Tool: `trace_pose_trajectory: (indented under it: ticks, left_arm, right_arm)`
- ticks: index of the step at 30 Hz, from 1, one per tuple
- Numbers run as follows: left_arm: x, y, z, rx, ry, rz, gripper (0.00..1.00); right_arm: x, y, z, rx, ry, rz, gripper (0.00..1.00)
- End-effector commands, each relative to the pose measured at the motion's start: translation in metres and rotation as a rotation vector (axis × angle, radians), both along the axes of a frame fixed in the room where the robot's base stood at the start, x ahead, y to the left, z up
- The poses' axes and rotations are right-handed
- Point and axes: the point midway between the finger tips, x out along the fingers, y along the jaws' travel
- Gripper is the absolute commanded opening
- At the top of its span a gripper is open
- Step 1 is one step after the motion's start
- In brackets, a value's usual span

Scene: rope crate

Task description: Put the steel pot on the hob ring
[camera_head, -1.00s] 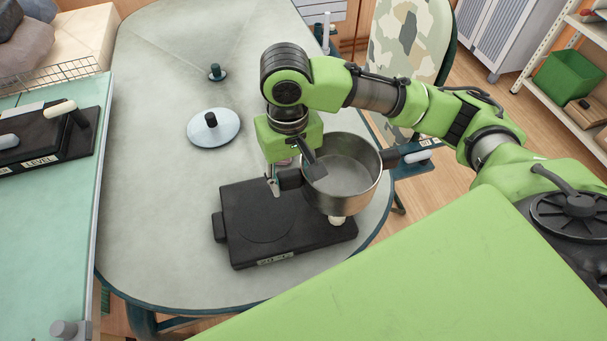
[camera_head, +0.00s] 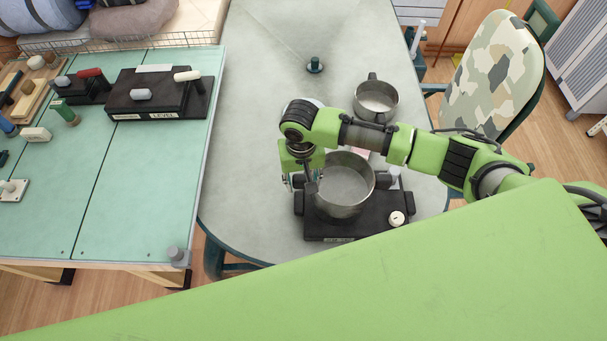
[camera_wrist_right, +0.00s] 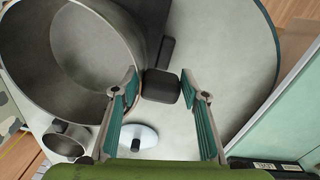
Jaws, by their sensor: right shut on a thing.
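The steel pot (camera_head: 346,187) is over the black hob (camera_head: 318,228) and covers where its ring is, so the ring is hidden. I cannot tell whether the pot's base touches the hob. My right gripper (camera_head: 308,182) is at the pot's left side, shut on its dark handle. In the right wrist view the handle (camera_wrist_right: 162,86) sits between the teal-padded fingers (camera_wrist_right: 160,80), with the pot (camera_wrist_right: 70,50) at the left. The hob's white knob (camera_head: 397,218) shows to the right of the pot. My left gripper is out of view.
A second, two-handled steel pan (camera_head: 377,98) stands behind my arm on the grey table (camera_head: 265,130). A green worktop (camera_head: 130,180) with a LEVEL box (camera_head: 160,95) is at the left.

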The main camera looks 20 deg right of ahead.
Motion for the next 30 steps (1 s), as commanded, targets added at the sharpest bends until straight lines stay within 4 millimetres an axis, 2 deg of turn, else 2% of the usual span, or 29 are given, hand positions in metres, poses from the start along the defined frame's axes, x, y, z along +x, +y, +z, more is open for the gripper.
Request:
trace_pose_trajectory:
  ticks: [10, 15, 21, 30]
  left_arm:
    - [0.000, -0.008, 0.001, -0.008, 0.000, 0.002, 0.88]
    - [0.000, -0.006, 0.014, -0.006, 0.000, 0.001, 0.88]
    - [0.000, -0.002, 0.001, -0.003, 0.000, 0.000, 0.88]
    - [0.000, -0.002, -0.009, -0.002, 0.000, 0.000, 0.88]
  right_arm:
    - [0.000, 0.000, 0.001, -0.001, -0.001, 0.000, 0.00]
    - [-0.001, 0.000, 0.003, -0.003, 0.000, 0.004, 0.00]
    - [-0.001, 0.000, -0.024, -0.002, 0.000, 0.003, 0.00]
    - [0.000, 0.000, -0.052, -0.002, -0.001, 0.004, 0.00]
